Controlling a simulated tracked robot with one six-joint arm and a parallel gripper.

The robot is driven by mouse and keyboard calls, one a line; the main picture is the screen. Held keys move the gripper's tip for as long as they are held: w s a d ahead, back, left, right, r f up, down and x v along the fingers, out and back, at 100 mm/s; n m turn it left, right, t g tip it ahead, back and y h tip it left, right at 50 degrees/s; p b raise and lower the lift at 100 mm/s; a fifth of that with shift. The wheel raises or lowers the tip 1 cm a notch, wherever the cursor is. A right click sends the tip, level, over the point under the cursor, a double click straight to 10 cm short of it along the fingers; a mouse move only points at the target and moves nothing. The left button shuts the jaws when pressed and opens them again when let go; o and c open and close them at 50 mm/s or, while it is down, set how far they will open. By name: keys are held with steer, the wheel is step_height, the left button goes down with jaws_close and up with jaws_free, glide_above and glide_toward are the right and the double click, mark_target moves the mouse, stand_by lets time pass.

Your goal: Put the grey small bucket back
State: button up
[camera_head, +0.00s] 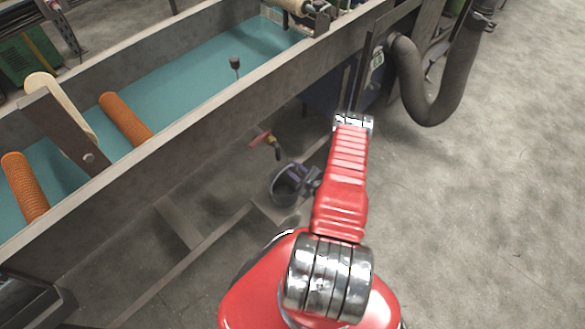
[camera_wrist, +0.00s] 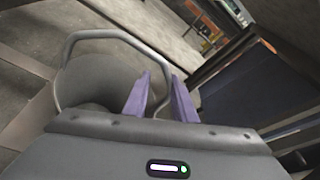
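The grey small bucket (camera_head: 284,190) is low beside the trough's near side in the head view, with its mouth up. In the wrist view the bucket (camera_wrist: 95,82) fills the left middle, and its hooped handle (camera_wrist: 100,34) arches over the mouth. My gripper (camera_head: 297,171) is at the bucket's upper right edge. In the wrist view the purple fingers of my gripper (camera_wrist: 160,76) stand either side of the right part of the handle, with a narrow gap. I cannot tell whether they press on it, or whether the bucket rests on the floor.
A long metal trough (camera_head: 215,101) with a teal inside runs along the left, holding orange rollers (camera_head: 125,116). A thin bar with a red and yellow part (camera_head: 262,138) is behind the bucket. A thick grey hose (camera_head: 437,107) hangs at the back right. The concrete floor on the right is clear.

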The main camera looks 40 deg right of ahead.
steer(key=v, duration=1.2)
steer(key=shift+r, duration=0.1)
stand_by(0.5)
